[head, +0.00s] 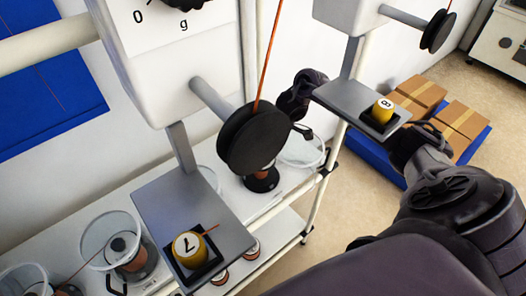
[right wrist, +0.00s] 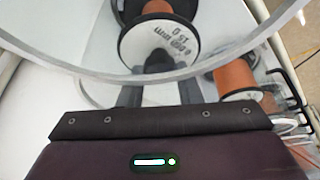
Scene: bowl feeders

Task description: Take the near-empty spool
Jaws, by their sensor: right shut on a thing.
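My right gripper (head: 303,128) reaches behind the far tray. In the right wrist view its fingers (right wrist: 160,95) are shut on the dark handle of a clear round cover (right wrist: 250,45). In the head view that cover (head: 303,152) hangs tilted beside a dark-flanged spool (head: 262,181) on the shelf. The right wrist view shows a spool (right wrist: 160,42) through the cover, with a labelled white flange and a narrow copper core; it looks near-empty. A fuller copper spool (right wrist: 236,78) stands to its right. My left gripper is not in view.
Two grey trays hold yellow numbered pieces, 7 (head: 188,248) and 8 (head: 382,110). A black pulley (head: 252,138) with orange wire sticks out above the shelf. Another clear bowl (head: 108,238) covers a spool at left. Cardboard boxes (head: 462,118) lie on a blue pallet at right.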

